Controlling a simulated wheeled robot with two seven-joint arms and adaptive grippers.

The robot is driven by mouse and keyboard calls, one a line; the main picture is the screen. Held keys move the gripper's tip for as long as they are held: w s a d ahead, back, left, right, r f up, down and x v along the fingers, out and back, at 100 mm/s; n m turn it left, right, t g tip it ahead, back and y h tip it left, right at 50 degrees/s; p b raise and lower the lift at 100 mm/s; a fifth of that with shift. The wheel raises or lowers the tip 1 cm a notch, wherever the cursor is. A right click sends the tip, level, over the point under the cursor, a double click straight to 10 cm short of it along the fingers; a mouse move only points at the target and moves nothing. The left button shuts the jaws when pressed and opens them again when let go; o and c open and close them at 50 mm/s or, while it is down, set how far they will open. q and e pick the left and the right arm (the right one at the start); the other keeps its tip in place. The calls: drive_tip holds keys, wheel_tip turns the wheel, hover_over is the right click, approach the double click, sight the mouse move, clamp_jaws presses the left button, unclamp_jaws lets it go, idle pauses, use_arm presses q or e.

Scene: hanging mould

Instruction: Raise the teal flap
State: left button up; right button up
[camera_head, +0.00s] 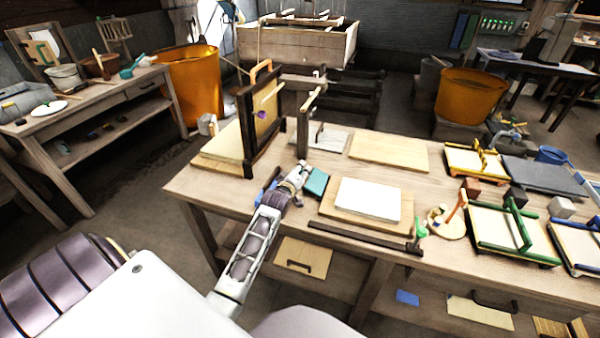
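The teal flap (317,182) is a small flat teal panel near the front edge of the wooden workbench (225,187), right of the foot of the dark upright frame. It looks tilted, but its hinge is too small to make out. My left gripper (299,172) is just left of the flap, low over the bench. It is close to the flap's left side; whether they touch I cannot tell. Its fingers are small and blend with the wrist, so their opening is unclear. My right gripper is out of view.
The dark upright frame (247,124) with a wooden panel stands behind my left gripper, and a dark post (303,125) stands beside it. A white sheet on a board (368,199) lies to the right. Several coloured-rimmed frames crowd the bench's right end.

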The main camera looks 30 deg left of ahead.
use_arm(q)
drive_tip(key=shift+w, duration=0.1)
clamp_jaws()
idle(0.3)
drive_tip(key=shift+a, duration=0.1)
